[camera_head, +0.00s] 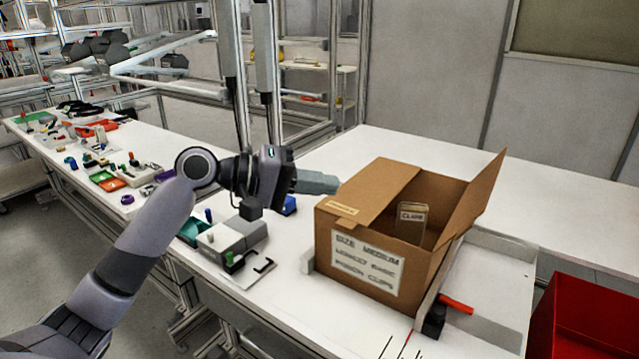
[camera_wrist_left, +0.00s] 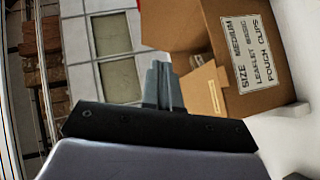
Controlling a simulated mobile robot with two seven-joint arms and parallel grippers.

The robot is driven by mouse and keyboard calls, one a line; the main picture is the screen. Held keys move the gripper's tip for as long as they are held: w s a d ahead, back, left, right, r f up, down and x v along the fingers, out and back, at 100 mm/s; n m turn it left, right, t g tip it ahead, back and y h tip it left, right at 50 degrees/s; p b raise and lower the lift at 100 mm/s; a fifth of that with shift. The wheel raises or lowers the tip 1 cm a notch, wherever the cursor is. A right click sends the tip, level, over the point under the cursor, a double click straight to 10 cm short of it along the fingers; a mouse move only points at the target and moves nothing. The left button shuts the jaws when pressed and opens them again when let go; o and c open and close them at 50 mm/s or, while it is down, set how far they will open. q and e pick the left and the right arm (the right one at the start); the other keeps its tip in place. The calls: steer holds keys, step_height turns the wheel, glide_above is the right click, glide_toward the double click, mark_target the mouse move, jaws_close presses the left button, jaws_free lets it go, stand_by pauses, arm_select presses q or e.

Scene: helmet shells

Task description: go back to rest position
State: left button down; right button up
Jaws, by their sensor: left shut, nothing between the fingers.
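My left gripper (camera_head: 318,182) reaches in from the left in the head view, above the white table and just left of the cardboard box (camera_head: 362,262). Its fingers are together with nothing between them, and they point right toward the box's upper left edge. In the left wrist view the closed grey fingers (camera_wrist_left: 163,86) show in front of the same box (camera_wrist_left: 238,60). I cannot tell whether the fingertips touch the box flap. My right gripper is not in view.
The white table (camera_head: 395,150) runs behind the box. A grey device (camera_head: 232,238) stands left of the box. Small coloured parts (camera_head: 108,180) cover the left bench. A red bin (camera_head: 585,318) stands at the lower right. Metal posts (camera_head: 266,75) rise behind my gripper.

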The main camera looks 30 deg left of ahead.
arm_select(q)
steer(key=s+d+f+m+g+y, duration=0.25)
steer(key=s+f, duration=0.25)
steer(key=f, duration=0.6)
steer(key=s+d+f+m+g+y, duration=0.1)
steer(key=s+d+f+m+y, duration=0.15)
steer(key=s+f, duration=0.55)
steer(key=s+a+f+m+g+y, duration=0.1)
steer(key=s+f+g+y, duration=0.15)
steer(key=s+f, duration=0.45)
steer(key=s+f+m+g+y, duration=0.15)
steer(key=s+f+y, duration=0.25)
steer(key=s, duration=0.4)
steer(key=w+d+f+t+h, duration=0.2)
steer(key=w+f+t, duration=0.4)
steer(key=f+t, duration=0.1)
steer(key=shift+d+f, duration=0.4)
steer(key=shift+f, duration=0.45)
steer(key=shift+m+t+h, duration=0.25)
steer(key=shift+t, duration=0.1)
